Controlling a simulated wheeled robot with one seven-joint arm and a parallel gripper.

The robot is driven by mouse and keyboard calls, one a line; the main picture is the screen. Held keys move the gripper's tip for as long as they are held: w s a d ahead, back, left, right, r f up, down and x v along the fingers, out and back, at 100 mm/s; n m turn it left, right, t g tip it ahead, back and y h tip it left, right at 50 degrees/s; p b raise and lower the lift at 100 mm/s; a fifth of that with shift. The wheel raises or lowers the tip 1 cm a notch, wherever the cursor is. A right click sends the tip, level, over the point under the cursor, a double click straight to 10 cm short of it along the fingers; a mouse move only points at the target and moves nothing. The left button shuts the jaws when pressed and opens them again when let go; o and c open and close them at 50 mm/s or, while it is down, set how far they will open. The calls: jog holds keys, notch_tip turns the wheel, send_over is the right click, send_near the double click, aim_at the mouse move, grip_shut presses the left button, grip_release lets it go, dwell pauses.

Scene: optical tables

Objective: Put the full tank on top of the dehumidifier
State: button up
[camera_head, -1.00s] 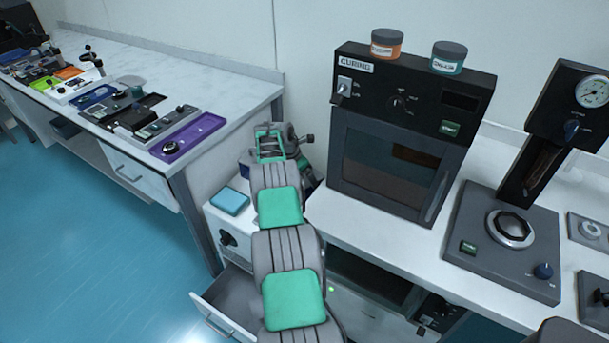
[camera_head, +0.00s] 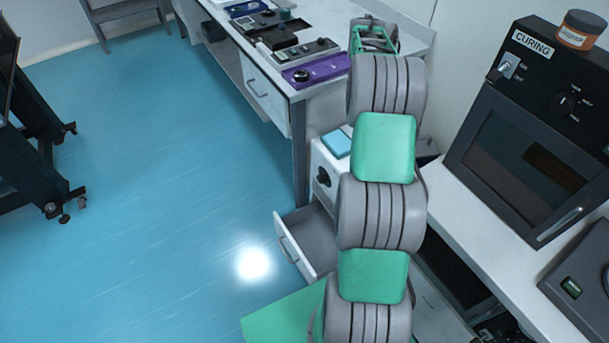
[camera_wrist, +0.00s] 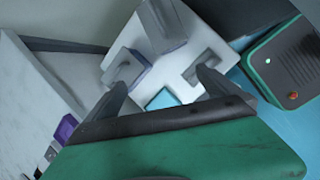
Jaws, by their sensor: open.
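A white box (camera_head: 322,160) with a dark front knob and a light blue square on top stands between the two benches; it looks like the dehumidifier. A grey open-topped drawer-like container (camera_head: 312,238) with a handle sticks out low at its front; it may be the tank, and its contents cannot be made out. The wrist view shows a white surface with a blue square (camera_wrist: 165,99), seemingly the box top. My gripper (camera_wrist: 160,77) is open above it, fingers apart with nothing clearly between them. In the head view, my arm hides the fingertips and part of the box.
A bench (camera_head: 345,14) with instruments and a purple tray (camera_head: 316,72) stands behind and left of the box. A curing oven (camera_head: 530,150) with an orange-labelled jar (camera_head: 580,30) on top is at right. Blue floor is clear at left, up to a dark wheeled frame (camera_head: 35,150).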

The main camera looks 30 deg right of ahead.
jog(key=s+a+r+m+t+y, duration=0.1)
jog(key=s+a+r+m, duration=0.2)
jog(key=a, duration=0.8)
jog(key=a+r+m+t, duration=0.15)
jog(key=a+r, duration=0.45)
jog(key=a, duration=0.6)
jog(key=s+a+f+m+y, duration=0.3)
jog(key=s+a+m, duration=0.4)
jog(key=s+a, duration=0.9)
jog(key=a+f, duration=0.1)
jog(key=a, duration=0.2)
jog(key=shift+s+a, duration=0.15)
jog(key=shift+s, duration=0.1)
jog(key=shift+t, duration=0.25)
